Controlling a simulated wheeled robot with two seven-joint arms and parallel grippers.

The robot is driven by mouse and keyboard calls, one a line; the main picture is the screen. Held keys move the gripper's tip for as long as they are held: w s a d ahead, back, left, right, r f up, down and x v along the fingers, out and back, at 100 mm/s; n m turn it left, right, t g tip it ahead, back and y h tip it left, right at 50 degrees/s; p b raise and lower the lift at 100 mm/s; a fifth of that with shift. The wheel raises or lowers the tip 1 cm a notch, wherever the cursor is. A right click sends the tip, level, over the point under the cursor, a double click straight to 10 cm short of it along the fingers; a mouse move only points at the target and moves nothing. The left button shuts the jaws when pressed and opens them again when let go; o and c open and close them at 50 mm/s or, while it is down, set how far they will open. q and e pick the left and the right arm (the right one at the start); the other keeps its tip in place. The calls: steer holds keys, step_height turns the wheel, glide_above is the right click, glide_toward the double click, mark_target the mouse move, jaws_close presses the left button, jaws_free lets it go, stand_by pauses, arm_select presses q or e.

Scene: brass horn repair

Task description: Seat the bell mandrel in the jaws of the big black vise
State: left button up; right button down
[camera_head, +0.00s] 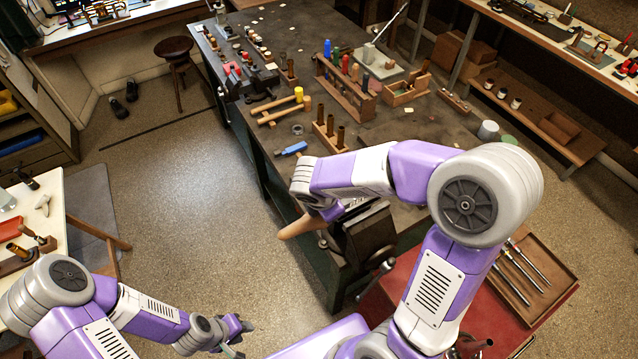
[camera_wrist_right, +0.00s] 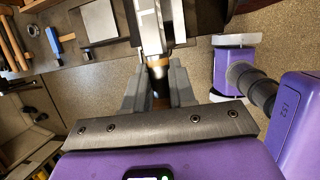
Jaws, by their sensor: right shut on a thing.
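The big black vise (camera_head: 366,238) sits at the near end of the workbench, partly behind my right forearm. A tan tapered piece (camera_head: 298,227), apparently the bell mandrel, sticks out to the left from under my right wrist. In the right wrist view my right gripper (camera_wrist_right: 157,84) is shut on a dark, brown-banded part (camera_wrist_right: 157,69), apparently of the mandrel. Bright steel faces (camera_wrist_right: 163,22), apparently the vise jaws, lie just beyond the fingertips. I cannot tell how far the mandrel is between them. My left gripper (camera_head: 240,338) is open and empty over the floor, away from the vise.
On the bench (camera_head: 300,170) are a blue-handled tool (camera_head: 292,149), a wooden peg block (camera_head: 331,134) and mallets (camera_head: 283,105). A red surface with a wooden tray (camera_head: 545,285) of steel rods lies right of the vise. Open floor (camera_head: 190,190) lies to the left.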

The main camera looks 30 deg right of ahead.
steer(key=shift+w+r, duration=0.1)
steer(key=shift+w, duration=0.05)
steer(key=shift+s+r, duration=0.1)
steer(key=shift+s, duration=0.3)
steer(key=shift+d, duration=0.1)
steer(key=shift+w, duration=0.1)
steer(key=shift+f+b, duration=2.2)
steer(key=shift+f, duration=0.25)
steer(key=shift+f, duration=0.1)
step_height(320, 180, down, 3)
steer(key=b, duration=0.3)
steer(key=shift+f, duration=0.1)
